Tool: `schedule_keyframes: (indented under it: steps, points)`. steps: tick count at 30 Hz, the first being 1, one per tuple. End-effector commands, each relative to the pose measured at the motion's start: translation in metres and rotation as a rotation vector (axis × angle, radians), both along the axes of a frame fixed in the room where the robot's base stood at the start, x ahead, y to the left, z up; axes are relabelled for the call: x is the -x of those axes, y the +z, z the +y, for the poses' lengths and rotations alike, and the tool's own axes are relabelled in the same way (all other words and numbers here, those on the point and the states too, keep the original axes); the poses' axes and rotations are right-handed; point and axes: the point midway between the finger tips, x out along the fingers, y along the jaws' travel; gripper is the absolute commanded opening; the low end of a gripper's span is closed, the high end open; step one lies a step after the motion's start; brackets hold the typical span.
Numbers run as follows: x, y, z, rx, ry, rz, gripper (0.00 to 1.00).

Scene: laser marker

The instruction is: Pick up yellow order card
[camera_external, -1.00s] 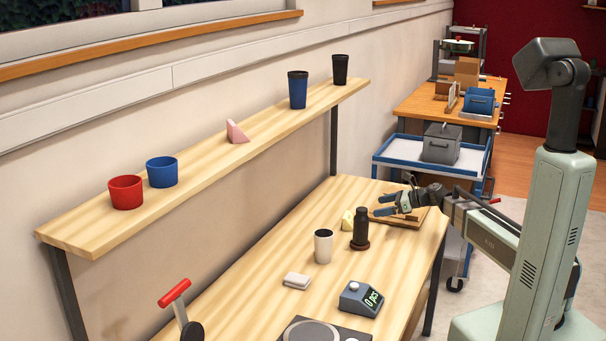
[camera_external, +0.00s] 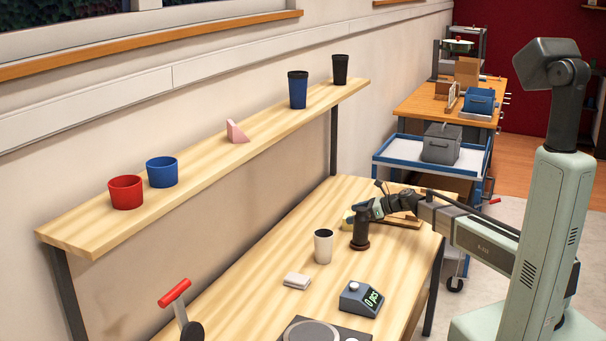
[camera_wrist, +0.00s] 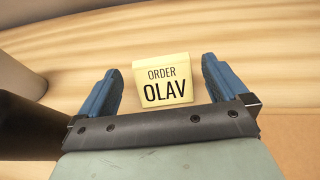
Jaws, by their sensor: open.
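The yellow order card (camera_wrist: 163,80) reads "ORDER OLAV" and stands on the wooden table in the wrist view. My gripper (camera_wrist: 160,82) is open, with one blue finger to the left of the card and one to the right. There is a gap between the card and each finger. In the external view, my gripper (camera_external: 364,208) is at the far part of the table, just behind and above the dark bottle. The card (camera_external: 348,216) is mostly hidden there behind the bottle and gripper.
The dark bottle (camera_external: 361,235) stands close to my gripper. A white cup (camera_external: 323,247), a white block (camera_external: 297,281) and a counter display (camera_external: 361,299) are nearer the camera. A wooden board (camera_external: 408,221) lies to the right. The shelf (camera_external: 268,128) runs along the wall.

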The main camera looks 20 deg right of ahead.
Motion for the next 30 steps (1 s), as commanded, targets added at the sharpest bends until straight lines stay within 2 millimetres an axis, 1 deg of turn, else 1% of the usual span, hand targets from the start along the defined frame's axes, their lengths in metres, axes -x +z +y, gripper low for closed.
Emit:
schedule_keyframes:
  steps: [7, 12, 20, 30]
  points:
    - [-0.015, -0.019, 0.018, 0.0, 0.001, 0.002, 1.0]
    - [-0.025, -0.025, 0.032, 0.0, 0.001, 0.0, 1.0]
    - [-0.025, -0.025, 0.033, 0.0, 0.0, 0.0, 0.99]
    - [-0.025, -0.025, 0.033, 0.0, 0.0, 0.0, 0.67]
